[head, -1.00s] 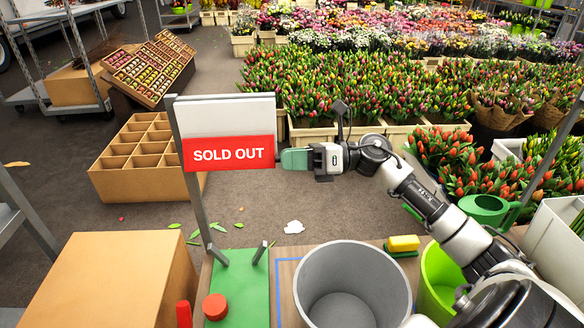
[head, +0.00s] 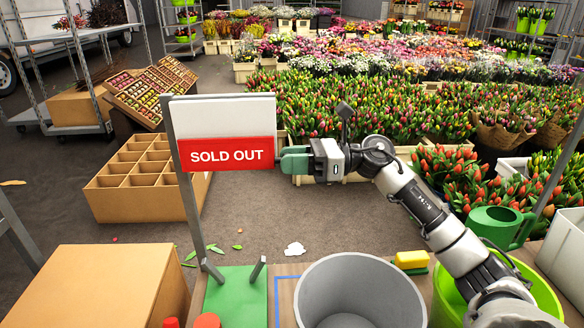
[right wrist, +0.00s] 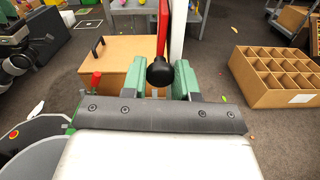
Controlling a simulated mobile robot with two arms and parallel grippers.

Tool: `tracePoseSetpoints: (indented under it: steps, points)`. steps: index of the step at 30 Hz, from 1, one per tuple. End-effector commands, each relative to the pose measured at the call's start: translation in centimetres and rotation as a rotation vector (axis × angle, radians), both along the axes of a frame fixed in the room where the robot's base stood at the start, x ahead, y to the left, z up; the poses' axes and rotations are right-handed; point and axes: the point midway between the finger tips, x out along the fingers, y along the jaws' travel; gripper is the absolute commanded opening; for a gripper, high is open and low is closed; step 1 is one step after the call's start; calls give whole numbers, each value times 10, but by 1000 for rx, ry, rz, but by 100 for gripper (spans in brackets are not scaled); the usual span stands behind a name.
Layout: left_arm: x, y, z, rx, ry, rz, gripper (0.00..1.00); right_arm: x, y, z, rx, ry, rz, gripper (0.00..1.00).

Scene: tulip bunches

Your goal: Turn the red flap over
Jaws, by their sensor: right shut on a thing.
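The red flap (head: 228,154) reads "SOLD OUT" and hangs upright below a white panel (head: 222,110) on a grey post frame. My right gripper (head: 287,158) is at the flap's right edge, shut. In the right wrist view the flap (right wrist: 162,30) shows edge-on. A black knob (right wrist: 160,72) sits between the green fingers of my right gripper (right wrist: 165,80); whether they press on the knob or on the flap's edge is hard to see. What seems to be my left arm shows at that view's upper left, its fingers unclear.
The sign stands on a green base (head: 240,295). A cardboard box (head: 95,290) is at the front left, a divided box (head: 140,205) behind the sign. A yellow sponge (head: 411,259) and green watering can (head: 497,225) are at right.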

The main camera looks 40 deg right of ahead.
Motion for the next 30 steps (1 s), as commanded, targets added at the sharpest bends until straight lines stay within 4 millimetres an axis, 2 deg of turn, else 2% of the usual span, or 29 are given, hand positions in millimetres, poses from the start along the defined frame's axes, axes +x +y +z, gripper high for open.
tracePoseSetpoints:
  steps: [7, 23, 24, 28, 30]
  points:
    - [-3, 1, -6, -6, -19, -1, 43, 2, -1, -2, -22, -30, 1, 5]
    - [-2, 0, -7, -5, -16, -1, 43, 2, -1, -1, -26, -38, -1, 5]
    - [-2, 0, -7, -5, -16, -1, 43, 2, -1, -1, -26, -38, -1, 35]
    - [-2, 0, -7, -5, -16, -1, 43, 2, -1, -1, -26, -38, -1, 54]
    - [-2, 0, -7, -5, -16, -1, 43, 2, -1, -1, -25, -39, -1, 54]
